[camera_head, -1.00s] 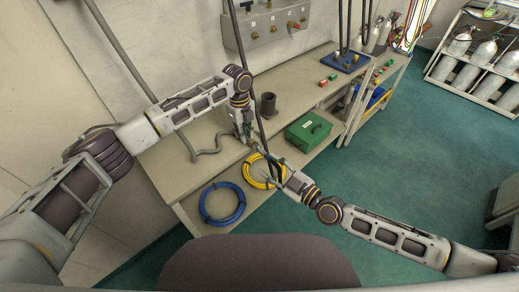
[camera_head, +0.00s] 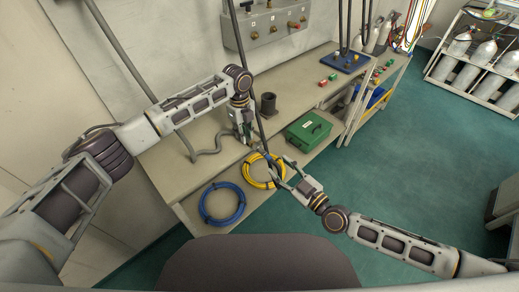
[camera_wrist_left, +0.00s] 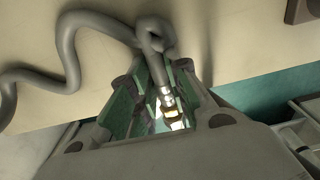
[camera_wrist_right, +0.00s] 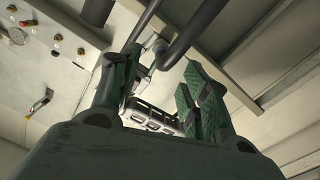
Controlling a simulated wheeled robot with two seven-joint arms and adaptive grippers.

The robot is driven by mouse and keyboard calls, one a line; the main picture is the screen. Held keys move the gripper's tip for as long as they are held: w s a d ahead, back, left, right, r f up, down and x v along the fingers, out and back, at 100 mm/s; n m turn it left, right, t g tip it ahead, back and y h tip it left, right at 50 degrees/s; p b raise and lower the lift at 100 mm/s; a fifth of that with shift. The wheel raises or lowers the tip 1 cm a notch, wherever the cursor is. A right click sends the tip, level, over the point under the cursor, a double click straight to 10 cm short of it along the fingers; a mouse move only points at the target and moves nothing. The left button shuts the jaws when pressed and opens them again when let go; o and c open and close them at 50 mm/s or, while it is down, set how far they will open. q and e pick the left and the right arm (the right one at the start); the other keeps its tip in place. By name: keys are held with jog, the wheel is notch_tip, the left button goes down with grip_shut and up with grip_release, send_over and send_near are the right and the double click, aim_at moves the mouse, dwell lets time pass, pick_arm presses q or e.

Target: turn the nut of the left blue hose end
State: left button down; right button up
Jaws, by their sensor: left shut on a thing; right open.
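My left gripper (camera_head: 245,137) is over the bench's front edge. In the left wrist view it is shut on the metal fitting (camera_wrist_left: 168,100) at the end of a grey hose (camera_wrist_left: 68,45). My right gripper (camera_head: 279,169) is open, its fingers spread, to the right and nearer me. In the right wrist view a dark hose (camera_wrist_right: 197,32) comes down towards the gap between its fingers (camera_wrist_right: 160,90). A small pale metal end (camera_wrist_right: 156,45) shows beyond the gap.
The bench (camera_head: 287,83) carries a dark cup (camera_head: 268,104). A green box (camera_head: 308,132), a yellow hose coil (camera_head: 250,180) and a blue hose coil (camera_head: 204,208) lie on the lower shelf. The valve panel (camera_head: 270,32) is on the wall.

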aim_at(259, 149)
jog(key=shift+x, duration=5.8)
jog(key=shift+a+f, duration=0.1)
jog(key=shift+c, duration=0.4)
grip_shut()
